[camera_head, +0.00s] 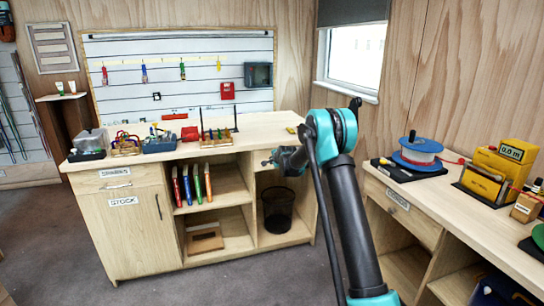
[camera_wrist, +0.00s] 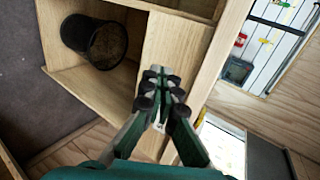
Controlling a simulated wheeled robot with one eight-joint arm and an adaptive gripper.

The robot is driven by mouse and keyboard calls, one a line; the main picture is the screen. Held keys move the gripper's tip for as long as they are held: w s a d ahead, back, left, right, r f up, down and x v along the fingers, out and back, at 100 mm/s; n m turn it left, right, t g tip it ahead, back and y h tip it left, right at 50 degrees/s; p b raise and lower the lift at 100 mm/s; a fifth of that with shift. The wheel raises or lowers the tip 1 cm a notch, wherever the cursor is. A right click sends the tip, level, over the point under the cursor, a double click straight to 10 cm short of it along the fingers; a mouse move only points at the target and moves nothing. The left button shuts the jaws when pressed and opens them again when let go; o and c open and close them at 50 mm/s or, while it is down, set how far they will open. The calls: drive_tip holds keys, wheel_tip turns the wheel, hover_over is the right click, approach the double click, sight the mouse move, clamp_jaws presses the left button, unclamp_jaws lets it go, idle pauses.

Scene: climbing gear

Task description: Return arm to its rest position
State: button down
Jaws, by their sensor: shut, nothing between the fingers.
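My gripper (camera_head: 268,162) shows in the head view at the end of my teal and black arm, in front of the right part of the wooden workbench (camera_head: 141,230). In the wrist view my gripper (camera_wrist: 158,88) has its fingertips together, with nothing between them. The arm reaches up from the bottom of the head view, bends at a high elbow, and the forearm points left. The gripper looks apart from the bench, though its exact gap to the bench front cannot be told.
A black mesh bin (camera_head: 278,210) stands in the bench's open right bay. Small gear trays (camera_head: 126,146) line the benchtop. A second bench (camera_head: 470,222) at right holds a cable spool (camera_head: 417,152) and a yellow meter (camera_head: 490,172). Grey floor (camera_head: 60,262) is clear at left.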

drive_tip(key=s+d+r+n+g+h, duration=0.15)
drive_tip(key=s+d, duration=0.25)
drive_tip(key=s, duration=0.6)
drive_tip(key=s+d+r+n+g, duration=0.1)
drive_tip(key=s+d+r+n, duration=0.3)
drive_tip(key=s, duration=0.6)
drive_tip(key=s+d+n+g+h, duration=0.1)
drive_tip(key=s+d+n, duration=0.1)
drive_tip(key=s+d, duration=0.5)
drive_tip(key=s+d+f+n+g, duration=0.1)
drive_tip(key=s+d+f+n, duration=0.1)
drive_tip(key=s, duration=1)
drive_tip(key=s+d+f+n+g, duration=0.1)
drive_tip(key=s+f, duration=0.3)
drive_tip(key=s, duration=0.9)
drive_tip(key=s+d+f+n+g+h, duration=0.1)
drive_tip(key=s+d+f+n, duration=0.2)
drive_tip(key=s, duration=1)
drive_tip(key=shift+d+f+n, duration=0.2)
drive_tip(key=shift+f+n, duration=0.15)
drive_tip(key=shift+s+g, duration=0.1)
drive_tip(key=shift+g, duration=0.15)
